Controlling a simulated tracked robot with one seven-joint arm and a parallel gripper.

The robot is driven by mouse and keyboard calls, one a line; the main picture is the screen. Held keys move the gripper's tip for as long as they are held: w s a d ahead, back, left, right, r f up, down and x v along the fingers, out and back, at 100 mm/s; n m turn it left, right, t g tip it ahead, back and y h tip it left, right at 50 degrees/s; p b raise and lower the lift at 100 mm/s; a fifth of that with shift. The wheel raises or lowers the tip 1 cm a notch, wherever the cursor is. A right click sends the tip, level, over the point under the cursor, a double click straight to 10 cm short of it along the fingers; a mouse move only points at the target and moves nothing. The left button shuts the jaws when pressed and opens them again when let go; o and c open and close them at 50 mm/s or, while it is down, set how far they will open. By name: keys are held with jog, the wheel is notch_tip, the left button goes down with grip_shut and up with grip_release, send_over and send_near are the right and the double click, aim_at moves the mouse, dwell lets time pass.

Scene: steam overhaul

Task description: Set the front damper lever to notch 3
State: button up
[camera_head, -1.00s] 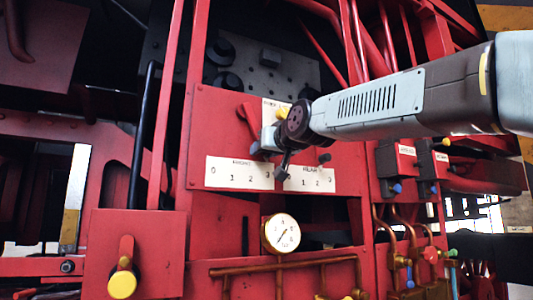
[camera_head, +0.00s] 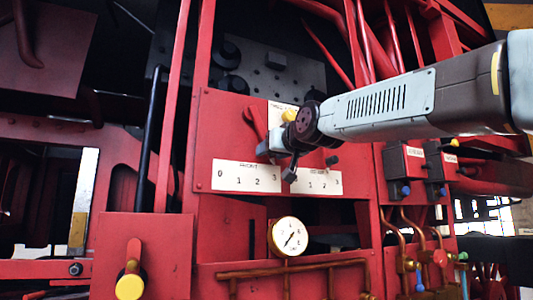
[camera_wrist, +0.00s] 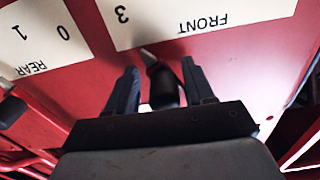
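My gripper (camera_head: 286,163) is in front of the red damper panel (camera_head: 230,118), by the gap between the white FRONT plate (camera_head: 246,177) and the REAR plate (camera_head: 318,182). In the wrist view my gripper (camera_wrist: 160,85) has its two dark fingers apart, with a black lever knob (camera_wrist: 165,90) between them. A gap shows on the knob's left; the right finger is close to it, and contact is unclear. The knob's shaft is near the 3 end of the upside-down FRONT plate (camera_wrist: 200,20). The lever's exact notch cannot be told. My gripper hides much of it in the head view.
A black knob (camera_head: 332,161) stands out above the REAR plate, close on the right. A red lever (camera_head: 256,122) is at upper left of my gripper. A pressure gauge (camera_head: 289,237) and copper pipes (camera_head: 290,266) lie below.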

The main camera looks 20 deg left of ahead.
jog(key=shift+s, duration=0.15)
jog(key=shift+s+d, duration=0.15)
jog(key=v, duration=1.3)
jog(key=shift+d, duration=0.15)
dwell(0.3)
